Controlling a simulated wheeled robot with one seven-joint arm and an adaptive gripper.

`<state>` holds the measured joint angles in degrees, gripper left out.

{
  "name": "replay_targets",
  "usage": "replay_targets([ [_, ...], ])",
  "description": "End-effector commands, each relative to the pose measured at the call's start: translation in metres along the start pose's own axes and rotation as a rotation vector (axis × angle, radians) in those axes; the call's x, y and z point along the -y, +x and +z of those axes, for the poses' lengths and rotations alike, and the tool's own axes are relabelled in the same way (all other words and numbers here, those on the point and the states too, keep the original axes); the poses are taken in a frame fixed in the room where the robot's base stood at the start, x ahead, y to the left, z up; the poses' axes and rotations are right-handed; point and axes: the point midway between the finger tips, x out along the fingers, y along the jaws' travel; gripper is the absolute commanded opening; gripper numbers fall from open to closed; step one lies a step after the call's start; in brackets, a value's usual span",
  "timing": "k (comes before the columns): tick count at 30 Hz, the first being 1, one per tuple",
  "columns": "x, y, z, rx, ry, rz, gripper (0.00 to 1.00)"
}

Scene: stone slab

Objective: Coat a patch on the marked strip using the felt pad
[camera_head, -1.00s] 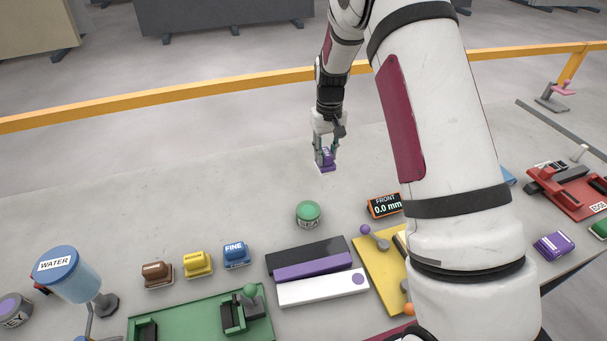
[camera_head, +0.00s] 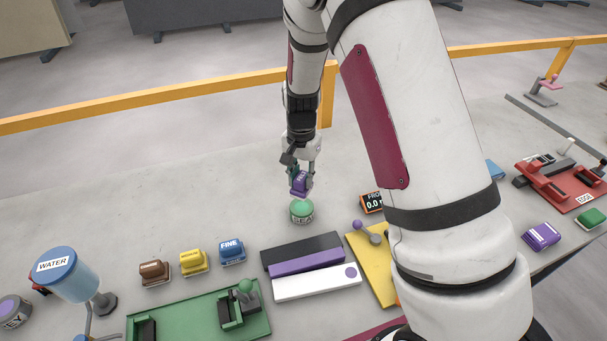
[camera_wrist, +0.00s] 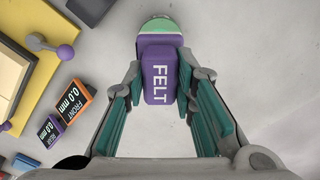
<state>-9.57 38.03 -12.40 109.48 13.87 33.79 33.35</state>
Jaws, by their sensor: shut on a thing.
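The purple felt pad (camera_head: 300,186), labelled FELT, is held between the fingers of my gripper (camera_head: 302,175). In the wrist view the felt pad (camera_wrist: 158,82) sits between the teal-lined fingers of my gripper (camera_wrist: 160,75). The pad is just above or at a round green-topped pot (camera_head: 301,209); I cannot tell whether they touch. The green pot (camera_wrist: 160,24) is partly hidden behind the pad in the wrist view. A strip block with a black, a purple and a white band (camera_head: 316,282) lies nearer; the white band bears a purple dot.
Brown (camera_head: 154,272), yellow (camera_head: 193,262) and blue (camera_head: 232,251) blocks stand left of the strip. A green fixture (camera_head: 180,318), a yellow plate (camera_head: 372,268) and a FRONT 0.0 mm display (camera_head: 371,201) are nearby. The slab behind the pot is clear.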

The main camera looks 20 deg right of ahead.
Motion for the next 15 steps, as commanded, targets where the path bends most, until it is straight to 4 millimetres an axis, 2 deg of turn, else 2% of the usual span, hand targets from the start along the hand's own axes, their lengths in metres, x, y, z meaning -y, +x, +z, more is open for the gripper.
replay_targets([
  [9, 0.001, 0.033, -0.001, 0.002, -0.001, 0.002, 0.02],
  [15, 0.001, 0.048, -0.001, 0.001, -0.002, 0.0, 0.02],
])
